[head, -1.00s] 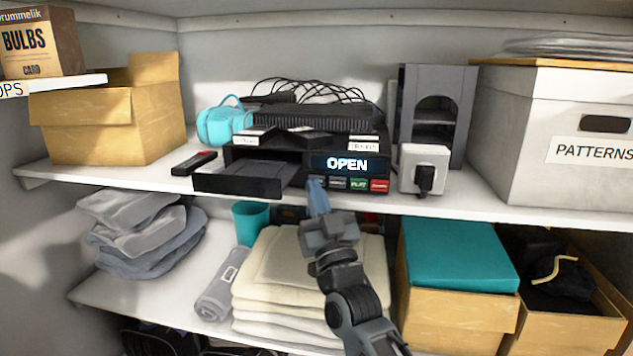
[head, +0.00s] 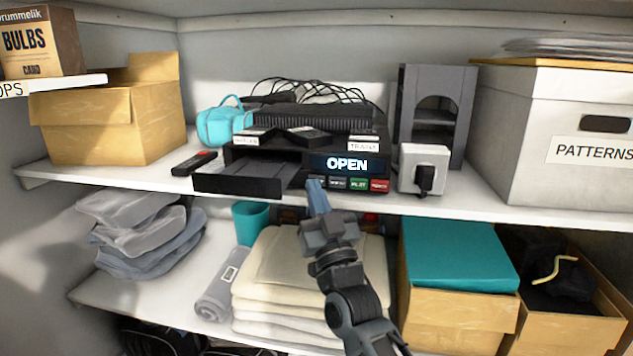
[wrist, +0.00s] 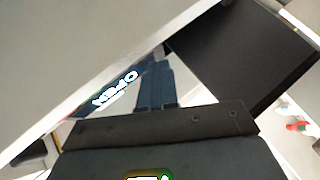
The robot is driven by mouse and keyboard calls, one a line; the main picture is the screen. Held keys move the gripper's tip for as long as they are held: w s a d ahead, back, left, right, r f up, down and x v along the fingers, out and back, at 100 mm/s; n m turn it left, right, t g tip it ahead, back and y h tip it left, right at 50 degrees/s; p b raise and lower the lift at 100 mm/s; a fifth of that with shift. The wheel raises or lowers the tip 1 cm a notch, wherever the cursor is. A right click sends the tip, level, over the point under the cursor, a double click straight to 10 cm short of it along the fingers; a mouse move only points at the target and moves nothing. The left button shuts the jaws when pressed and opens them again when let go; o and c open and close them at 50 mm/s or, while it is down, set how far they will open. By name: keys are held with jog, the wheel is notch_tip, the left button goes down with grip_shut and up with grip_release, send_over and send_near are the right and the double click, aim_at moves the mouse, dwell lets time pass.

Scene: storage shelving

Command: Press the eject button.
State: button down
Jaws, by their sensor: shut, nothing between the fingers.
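A black disc player (head: 305,150) sits on the upper shelf, its display (head: 347,164) reading OPEN. Its tray (head: 240,180) is slid out at the left of the front. A row of small buttons lies under the display, with a green one (head: 359,184) and a red one (head: 379,185) at the right. My gripper (head: 316,184) is shut and empty, its tips at the left end of the button row. They cover the leftmost button, and I cannot tell if they touch it. In the wrist view the shut fingers (wrist: 155,85) point at the player beside the display.
A white power adapter (head: 423,168) stands close to the player's right. A remote (head: 194,163) and a cardboard box (head: 110,120) are to the left. Folded cream towels (head: 270,290) and a teal cup (head: 250,222) sit on the lower shelf.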

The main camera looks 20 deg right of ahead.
jog(key=shift+w, duration=0.1)
jog(key=shift+w+d+b, duration=0.25)
jog(key=shift+b, duration=0.15)
jog(key=shift+w+d+b, duration=0.2)
jog(key=shift+w+b, duration=0.1)
dwell(0.7)
jog(key=shift+s, duration=0.1)
jog(key=shift+s+a+p, duration=0.45)
jog(key=shift+s+p, duration=0.05)
jog(key=shift+s, duration=0.05)
jog(key=s+a+p, duration=0.1)
jog(key=s, duration=0.1)
jog(key=s+a+p, duration=0.2)
dwell(0.7)
